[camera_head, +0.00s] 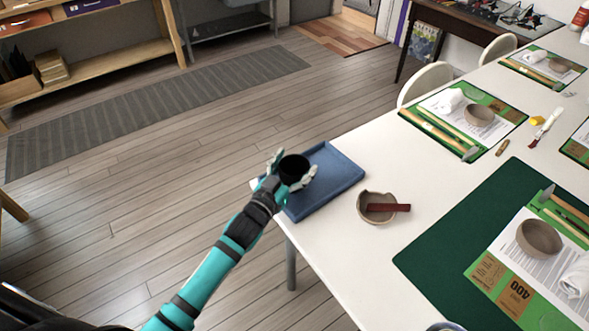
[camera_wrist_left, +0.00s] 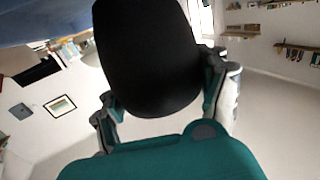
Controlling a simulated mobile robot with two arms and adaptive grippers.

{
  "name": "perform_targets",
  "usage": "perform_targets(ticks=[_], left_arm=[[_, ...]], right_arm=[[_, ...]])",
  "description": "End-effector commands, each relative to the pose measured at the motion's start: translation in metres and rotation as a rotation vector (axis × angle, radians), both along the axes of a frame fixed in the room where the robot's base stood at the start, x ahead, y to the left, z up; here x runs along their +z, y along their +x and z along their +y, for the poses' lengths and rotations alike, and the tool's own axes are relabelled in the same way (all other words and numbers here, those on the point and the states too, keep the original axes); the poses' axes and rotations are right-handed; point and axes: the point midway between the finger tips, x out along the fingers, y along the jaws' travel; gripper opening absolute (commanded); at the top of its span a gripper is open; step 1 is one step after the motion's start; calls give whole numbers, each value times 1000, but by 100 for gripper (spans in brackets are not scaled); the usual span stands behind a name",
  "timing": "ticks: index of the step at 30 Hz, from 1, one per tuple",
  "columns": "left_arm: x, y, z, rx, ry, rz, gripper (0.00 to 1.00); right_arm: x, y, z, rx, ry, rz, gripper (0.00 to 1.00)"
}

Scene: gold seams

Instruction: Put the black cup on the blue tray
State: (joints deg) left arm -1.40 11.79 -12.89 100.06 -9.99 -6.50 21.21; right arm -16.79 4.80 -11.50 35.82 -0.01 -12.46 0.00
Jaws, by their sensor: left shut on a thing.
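The black cup (camera_head: 294,168) is between the fingers of my left gripper (camera_head: 291,172), which is shut on it. In the head view the cup appears over the left part of the blue tray (camera_head: 340,178). I cannot tell whether the cup touches the tray or is held above it. In the left wrist view the black cup (camera_wrist_left: 150,60) fills the upper middle, with the fingers of my left gripper (camera_wrist_left: 168,100) on both sides of it. The blue tray lies at the left corner of the white table. My right gripper is not in view.
A chipped bowl (camera_head: 376,207) with a dark red strip across it stands right of the tray on the white table (camera_head: 350,262). A dark green mat (camera_head: 440,255) lies farther right. White chairs (camera_head: 425,82) stand along the far side. Wooden floor is open at left.

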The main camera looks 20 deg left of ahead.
Motion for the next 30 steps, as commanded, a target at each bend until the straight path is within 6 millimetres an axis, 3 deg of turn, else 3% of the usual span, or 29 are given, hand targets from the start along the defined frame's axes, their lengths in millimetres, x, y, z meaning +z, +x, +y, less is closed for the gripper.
perform_targets(ticks=[4,14,15,18,21,30], left_arm=[[-13,0,0,0,0,-3,35],[-16,0,0,0,0,-3,35],[-17,0,0,0,1,-1,77],[-16,0,0,0,1,-1,90],[-16,0,0,0,1,-1,99],[-13,0,0,0,1,-2,99]], right_arm=[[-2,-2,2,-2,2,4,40],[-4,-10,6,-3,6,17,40],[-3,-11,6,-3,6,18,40],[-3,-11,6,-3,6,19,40],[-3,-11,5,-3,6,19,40],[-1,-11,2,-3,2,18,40]])
